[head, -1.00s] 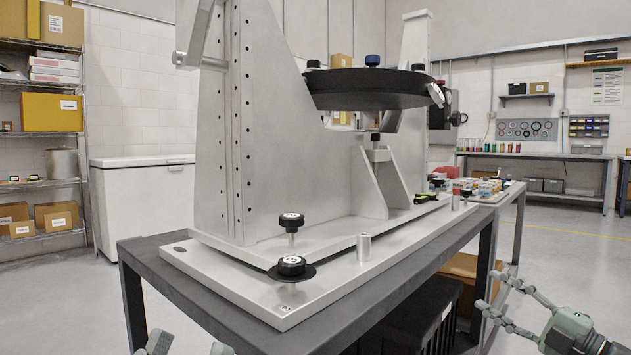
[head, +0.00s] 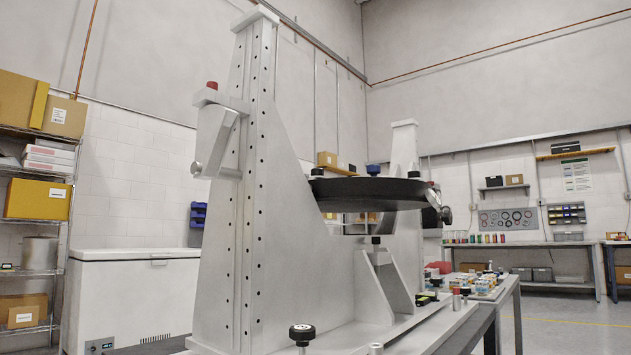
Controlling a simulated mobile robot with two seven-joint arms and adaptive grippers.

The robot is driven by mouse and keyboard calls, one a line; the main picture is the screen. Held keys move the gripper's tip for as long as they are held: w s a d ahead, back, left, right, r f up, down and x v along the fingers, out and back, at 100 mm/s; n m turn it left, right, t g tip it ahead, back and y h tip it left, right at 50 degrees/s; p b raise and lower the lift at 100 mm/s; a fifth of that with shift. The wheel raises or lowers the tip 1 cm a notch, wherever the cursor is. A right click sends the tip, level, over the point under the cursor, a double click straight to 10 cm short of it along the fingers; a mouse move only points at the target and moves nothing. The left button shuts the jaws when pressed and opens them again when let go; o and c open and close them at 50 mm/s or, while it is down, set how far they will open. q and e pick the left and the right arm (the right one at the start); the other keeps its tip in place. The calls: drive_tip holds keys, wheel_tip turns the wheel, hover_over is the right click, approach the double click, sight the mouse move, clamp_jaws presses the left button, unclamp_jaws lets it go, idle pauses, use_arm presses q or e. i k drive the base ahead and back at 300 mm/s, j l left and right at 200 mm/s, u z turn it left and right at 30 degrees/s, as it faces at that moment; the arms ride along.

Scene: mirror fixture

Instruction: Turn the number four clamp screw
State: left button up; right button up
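A large grey mirror fixture (head: 312,240) with tall side plates carries a black round disc (head: 370,190). A black knob (head: 302,332) on a silver stem stands at the front bottom; the mark on its top is too small to read. A blue knob (head: 372,169) and a black knob (head: 317,171) sit at the disc's edge. A dark side knob (head: 446,215) shows at the right of the disc. I cannot tell which of these is the number four clamp screw. Neither of my grippers is in view.
A red knob (head: 212,85) tops the bracket on the left plate. A white chest freezer (head: 135,290) and a shelf with boxes stand at left. A side table (head: 497,287) with small items is behind at right, with open floor beyond it.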

sight(317, 172)
drive_tip(key=j+z, duration=0.2)
drive_tip(key=j, duration=0.3)
drive_tip(key=k+j+z, duration=0.15)
drive_tip(key=j, duration=0.35)
drive_tip(key=j+z, duration=0.4)
drive_tip(key=j, duration=0.6)
drive_tip(key=i+j+z, duration=0.15)
drive_tip(key=j, duration=0.2)
drive_tip(key=j+z, duration=0.15)
drive_tip(key=j, duration=0.25)
